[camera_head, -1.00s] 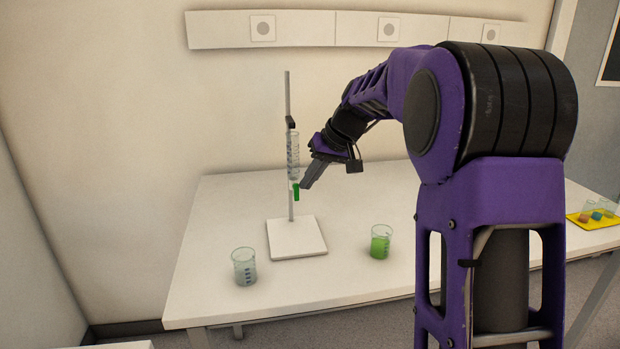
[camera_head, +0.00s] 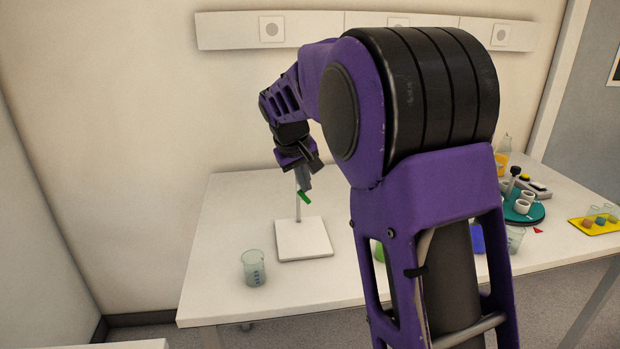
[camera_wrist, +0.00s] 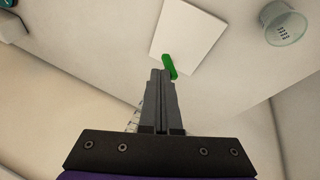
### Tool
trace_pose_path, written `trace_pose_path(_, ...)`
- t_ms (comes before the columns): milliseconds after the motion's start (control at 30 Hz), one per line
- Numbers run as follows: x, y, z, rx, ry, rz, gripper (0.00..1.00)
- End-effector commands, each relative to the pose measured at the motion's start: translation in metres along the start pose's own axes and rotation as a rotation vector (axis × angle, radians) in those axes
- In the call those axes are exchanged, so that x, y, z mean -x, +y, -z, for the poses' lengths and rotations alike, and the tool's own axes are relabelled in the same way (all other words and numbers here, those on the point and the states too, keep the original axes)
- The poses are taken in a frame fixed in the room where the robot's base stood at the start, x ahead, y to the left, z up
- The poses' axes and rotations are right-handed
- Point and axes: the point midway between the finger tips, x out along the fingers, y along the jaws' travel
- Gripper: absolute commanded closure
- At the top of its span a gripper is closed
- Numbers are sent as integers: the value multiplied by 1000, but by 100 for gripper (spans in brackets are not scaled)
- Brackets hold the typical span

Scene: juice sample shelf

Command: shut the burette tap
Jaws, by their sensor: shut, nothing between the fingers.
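The burette tap's green handle (camera_head: 305,198) shows just below my gripper (camera_head: 305,187), slanting down to the right. In the wrist view the green handle (camera_wrist: 171,66) lies at the tips of my gripper (camera_wrist: 160,72), looking very close or touching; I cannot tell which. My gripper is shut, with its fingers together and nothing between them. The burette stand (camera_head: 303,242) has a white base and a thin rod. The burette tube is hidden behind my arm in the head view; a little of its marked glass (camera_wrist: 131,120) shows beside the fingers in the wrist view.
An empty-looking beaker (camera_head: 254,268) stands left of the stand base. A beaker with green liquid (camera_head: 379,252) is mostly hidden behind my arm. At right are a teal round rack (camera_head: 523,213), an orange flask (camera_head: 502,155) and a yellow tray (camera_head: 582,226).

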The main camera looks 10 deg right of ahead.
Motion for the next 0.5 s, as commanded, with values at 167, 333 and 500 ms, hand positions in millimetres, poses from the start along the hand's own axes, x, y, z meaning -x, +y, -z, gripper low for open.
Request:
trace_pose_path(167, -1, -12, 2, 70, -33, -152, 100)
trace_pose_path(333, -2, -18, 3, 131, -67, -299, 100)
trace_pose_path(500, -3, -25, 4, 188, -97, -439, 100)
